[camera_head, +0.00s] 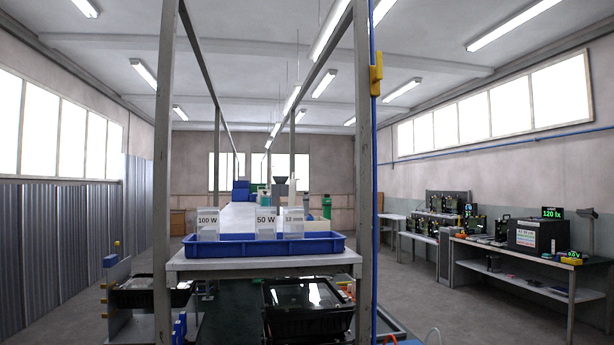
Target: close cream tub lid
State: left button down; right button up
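A small cream-coloured container (317,225) stands on the long white bench, just behind the right end of a blue tray. It may be the cream tub, but it is far off and partly covered by label cards. I cannot make out its lid or whether it is open. Neither of my grippers is in view.
Upright metal posts (163,180) frame the bench (178,265). A black crate (308,320) stands below. Workbenches with equipment (535,255) line the right wall. Open floor (420,290) lies between.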

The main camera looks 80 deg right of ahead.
aim_at(292, 200)
jog(key=z, duration=1.5)
